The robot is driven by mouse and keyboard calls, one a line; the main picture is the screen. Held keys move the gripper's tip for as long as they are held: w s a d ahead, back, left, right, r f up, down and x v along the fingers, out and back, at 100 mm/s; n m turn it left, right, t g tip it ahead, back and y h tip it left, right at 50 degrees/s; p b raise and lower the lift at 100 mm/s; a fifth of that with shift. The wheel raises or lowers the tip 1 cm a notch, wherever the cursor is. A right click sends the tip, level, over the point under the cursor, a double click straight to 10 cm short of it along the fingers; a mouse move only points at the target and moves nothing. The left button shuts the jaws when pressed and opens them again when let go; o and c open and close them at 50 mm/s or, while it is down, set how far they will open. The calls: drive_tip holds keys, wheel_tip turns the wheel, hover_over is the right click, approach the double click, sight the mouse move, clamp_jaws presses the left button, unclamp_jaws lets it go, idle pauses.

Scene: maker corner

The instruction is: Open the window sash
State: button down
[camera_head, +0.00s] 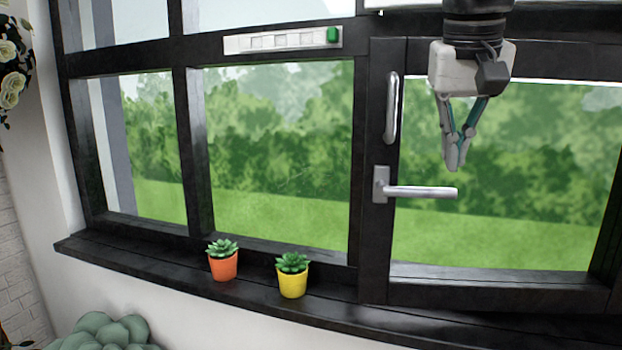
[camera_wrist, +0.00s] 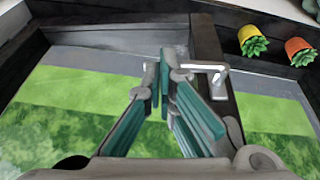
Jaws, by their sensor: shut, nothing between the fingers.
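The window sash (camera_head: 383,240) is the dark-framed pane at the right, and it looks closed in its frame. A silver lever handle (camera_head: 425,191) on its left stile lies level, pointing right; it also shows in the wrist view (camera_wrist: 213,68), just beyond the fingertips. My gripper (camera_head: 454,168) is shut and empty, pointing down in front of the sash glass, above the lever's free end in the picture. In the wrist view my gripper (camera_wrist: 165,62) has its fingertips together. Whether it touches the lever I cannot tell.
An orange pot (camera_head: 223,264) and a yellow pot (camera_head: 292,282) with succulents stand on the dark sill (camera_head: 150,259), left of the sash. A white strip with a green end (camera_head: 285,40) is on the upper crossbar. The space before the sash glass looks clear.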

drive_tip(key=w+d+r+m+b, duration=0.1)
drive_tip(key=w+d+r, duration=0.2)
drive_tip(key=w+d, duration=0.25)
drive_tip(key=a+x, duration=0.1)
drive_tip(key=x, duration=0.9)
drive_tip(key=shift+y+b, duration=0.3)
drive_tip(key=shift+b, duration=0.1)
drive_tip(key=shift+s+f, duration=0.1)
drive_tip(key=s+p, duration=0.2)
drive_tip(key=shift+s+a, duration=0.15)
drive_tip(key=shift+s, duration=0.2)
